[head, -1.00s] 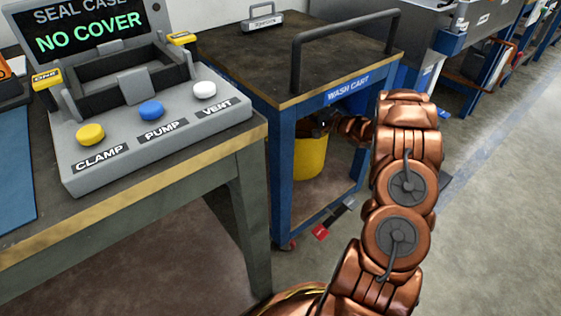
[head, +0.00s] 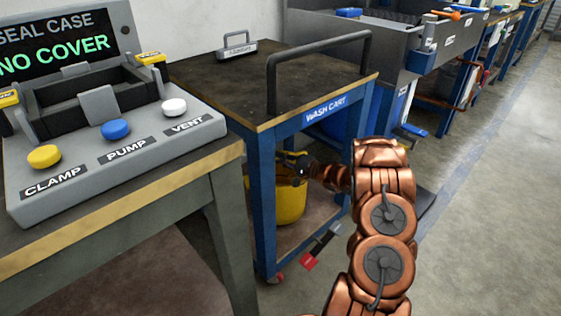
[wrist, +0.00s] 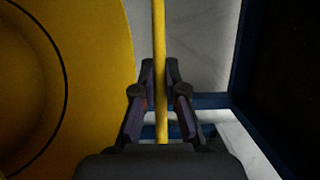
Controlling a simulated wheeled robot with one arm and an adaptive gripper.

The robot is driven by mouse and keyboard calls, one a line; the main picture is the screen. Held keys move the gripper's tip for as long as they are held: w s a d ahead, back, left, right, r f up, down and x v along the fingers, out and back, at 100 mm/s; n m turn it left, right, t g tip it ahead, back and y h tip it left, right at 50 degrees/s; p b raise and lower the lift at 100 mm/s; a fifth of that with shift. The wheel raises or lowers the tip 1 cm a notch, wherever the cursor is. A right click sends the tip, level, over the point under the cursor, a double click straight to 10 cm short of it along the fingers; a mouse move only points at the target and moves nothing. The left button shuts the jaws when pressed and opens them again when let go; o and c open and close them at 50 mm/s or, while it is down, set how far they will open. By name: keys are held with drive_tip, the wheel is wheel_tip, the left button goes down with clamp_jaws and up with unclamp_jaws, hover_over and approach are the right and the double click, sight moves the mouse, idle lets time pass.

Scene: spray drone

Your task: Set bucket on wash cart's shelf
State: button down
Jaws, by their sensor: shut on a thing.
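The wash cart (head: 316,70) has a dark top, blue legs and a brown lower shelf (head: 291,239). The yellow bucket (head: 291,204) is inside the cart frame, under the top and over the lower shelf; a front leg partly hides it. I cannot tell whether its base touches the shelf. My gripper (head: 296,165) reaches in under the cart top from the right. In the wrist view, my gripper (wrist: 160,78) is shut on the bucket's thin yellow handle (wrist: 159,40), with the bucket's round body (wrist: 100,70) at left.
A bench (head: 205,180) with a seal-case unit (head: 110,135) stands close on the left. A black-and-red object (head: 322,245) is by the shelf's front edge. A grey sink unit (head: 395,50) stands behind the cart. The floor at right is clear.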

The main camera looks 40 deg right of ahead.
drive_tip(key=shift+r, duration=0.1)
drive_tip(key=c, duration=1.2)
unclamp_jaws()
drive_tip(key=shift+s, duration=0.1)
drive_tip(key=p+v, duration=0.4)
drive_tip(key=v, duration=0.8)
